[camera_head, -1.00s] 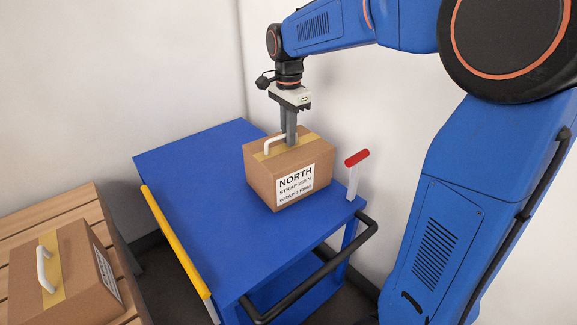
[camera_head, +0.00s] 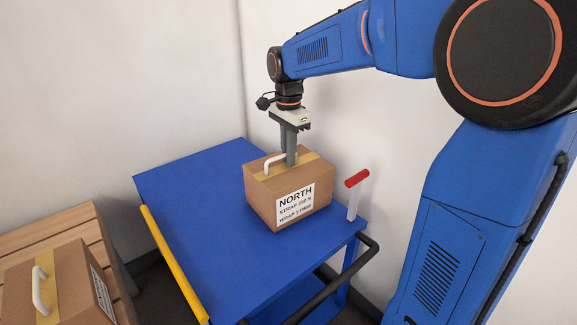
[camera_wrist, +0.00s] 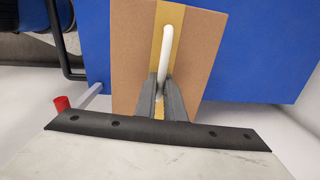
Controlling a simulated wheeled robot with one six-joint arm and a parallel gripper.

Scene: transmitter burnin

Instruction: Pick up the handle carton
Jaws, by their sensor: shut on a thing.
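The handle carton (camera_head: 260,203) is a brown box with yellow tape on top, a white handle (camera_head: 272,163) and a white label reading NORTH (camera_head: 296,203). It sits upright on the blue cart top (camera_head: 185,205), with no visible gap under it. My gripper (camera_head: 291,160) points down from above and is shut on the white handle near its one end. In the wrist view the fingers (camera_wrist: 162,85) are on either side of the handle (camera_wrist: 169,45), above the carton top (camera_wrist: 205,45). The handle's gripped end is partly hidden.
A second brown carton (camera_head: 73,270) with a white handle stands on a wooden slatted surface (camera_head: 45,228) at left. A red-topped post (camera_head: 357,178) rises by the cart's right edge, close to the carton. The cart has a black push bar (camera_head: 335,280). White walls stand behind.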

